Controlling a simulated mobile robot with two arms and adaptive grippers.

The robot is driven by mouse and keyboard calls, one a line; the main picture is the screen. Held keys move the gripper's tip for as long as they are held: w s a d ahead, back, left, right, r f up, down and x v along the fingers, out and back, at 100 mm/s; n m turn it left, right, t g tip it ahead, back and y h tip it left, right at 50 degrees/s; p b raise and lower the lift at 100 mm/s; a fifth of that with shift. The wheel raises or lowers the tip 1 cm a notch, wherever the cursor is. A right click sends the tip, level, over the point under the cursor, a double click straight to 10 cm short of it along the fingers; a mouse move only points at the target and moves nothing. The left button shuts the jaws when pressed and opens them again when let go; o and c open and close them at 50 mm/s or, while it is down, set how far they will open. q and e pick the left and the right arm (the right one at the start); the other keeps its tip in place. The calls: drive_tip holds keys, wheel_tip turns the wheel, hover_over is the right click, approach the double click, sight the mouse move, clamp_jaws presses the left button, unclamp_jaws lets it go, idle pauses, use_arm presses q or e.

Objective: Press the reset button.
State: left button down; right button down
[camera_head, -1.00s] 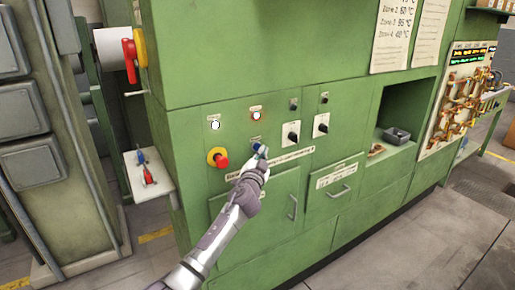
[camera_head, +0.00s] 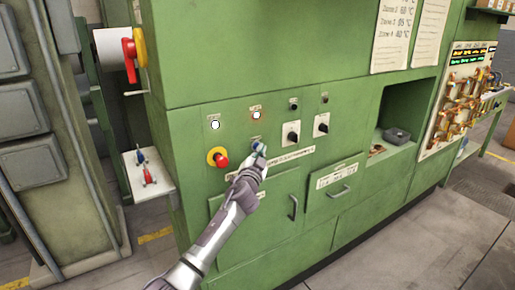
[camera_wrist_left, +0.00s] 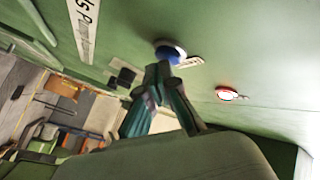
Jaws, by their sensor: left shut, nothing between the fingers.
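A blue round button (camera_head: 257,145) sits on the green machine's front panel, below a small label, and my left gripper partly hides it. My left gripper (camera_head: 260,157) is in front of the panel with its fingertips at the button. In the left wrist view the blue button (camera_wrist_left: 171,52) has a pale ring and a label beside it. The shut, empty fingertips of my left gripper (camera_wrist_left: 158,75) overlap its lower edge there; I cannot tell whether they touch it. The label texts are too small to read. My right gripper is not in view.
A red-and-yellow emergency stop (camera_head: 218,157) is left of the blue button. A white lamp (camera_head: 215,125), a red-rimmed lamp (camera_head: 256,115) and black knobs (camera_head: 291,137) surround it. A drawer handle (camera_head: 340,191) sticks out lower right. A side shelf (camera_head: 160,190) juts out at left.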

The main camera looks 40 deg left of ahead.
use_arm(q)
drive_tip(key=shift+a, duration=0.25)
idle(0.5)
drive_tip(key=shift+s+d, duration=0.3)
drive_tip(key=shift+d, duration=0.45)
drive_tip(key=d, duration=0.1)
drive_tip(key=s+d, duration=0.1)
drive_tip(key=d, duration=0.2)
drive_tip(key=shift+s+d, duration=0.3)
drive_tip(key=shift+s, duration=0.1)
idle(0.5)
